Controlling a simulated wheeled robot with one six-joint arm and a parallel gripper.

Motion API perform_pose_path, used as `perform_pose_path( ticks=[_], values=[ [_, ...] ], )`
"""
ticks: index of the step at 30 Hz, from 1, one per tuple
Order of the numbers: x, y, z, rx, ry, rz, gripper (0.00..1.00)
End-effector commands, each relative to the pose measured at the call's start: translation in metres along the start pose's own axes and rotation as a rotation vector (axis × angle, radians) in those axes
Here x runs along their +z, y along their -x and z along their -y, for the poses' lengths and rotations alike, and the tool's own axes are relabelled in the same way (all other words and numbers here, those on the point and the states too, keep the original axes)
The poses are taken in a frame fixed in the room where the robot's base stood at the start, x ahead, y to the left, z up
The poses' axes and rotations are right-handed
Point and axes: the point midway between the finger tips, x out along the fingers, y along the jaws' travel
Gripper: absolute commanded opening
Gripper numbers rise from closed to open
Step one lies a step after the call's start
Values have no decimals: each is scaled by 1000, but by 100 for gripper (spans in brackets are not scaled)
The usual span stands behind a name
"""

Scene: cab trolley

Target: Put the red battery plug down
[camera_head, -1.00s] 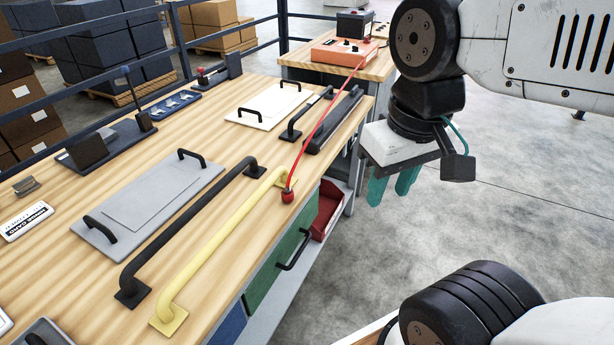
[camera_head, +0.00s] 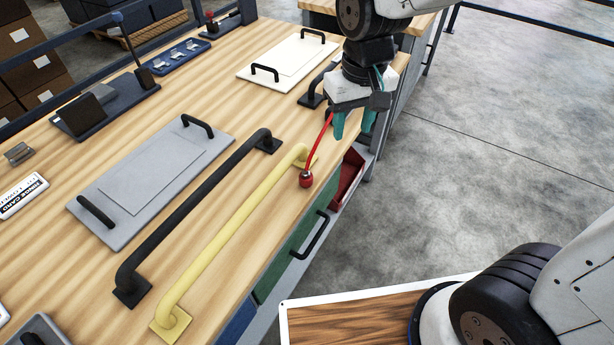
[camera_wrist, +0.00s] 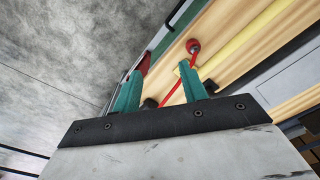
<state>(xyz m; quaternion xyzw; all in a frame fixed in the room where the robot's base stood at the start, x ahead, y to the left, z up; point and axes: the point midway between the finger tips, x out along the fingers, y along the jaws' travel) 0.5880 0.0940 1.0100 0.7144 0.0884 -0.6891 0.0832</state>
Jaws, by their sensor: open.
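The red battery plug (camera_head: 306,180) rests on the wooden bench top near its front edge, beside the far end of the yellow handle (camera_head: 235,236). Its red cable (camera_head: 319,147) runs up from it and passes behind my gripper. My gripper (camera_head: 353,132) has teal fingers, is open and empty, and hangs beyond the plug toward the bench edge, apart from it. In the wrist view the plug (camera_wrist: 193,46) lies beyond the fingertips of my gripper (camera_wrist: 162,80), and the cable shows between the fingers.
A black handle (camera_head: 195,214) lies parallel to the yellow one. A grey panel (camera_head: 152,185) and a white panel (camera_head: 288,62) with black grips lie on the bench (camera_head: 90,265). A red bin (camera_head: 348,178) sits below the bench edge. Open floor is to the right.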

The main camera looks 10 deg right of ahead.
Motion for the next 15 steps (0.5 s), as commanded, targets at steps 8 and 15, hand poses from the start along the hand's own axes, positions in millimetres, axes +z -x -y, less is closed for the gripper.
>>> perform_pose_path(
  ticks=[8, 15],
  values=[
    [-45, -76, 59, 1, 90, 35, 43],
    [-52, -103, 71, 1, 106, 39, 43]
  ],
)
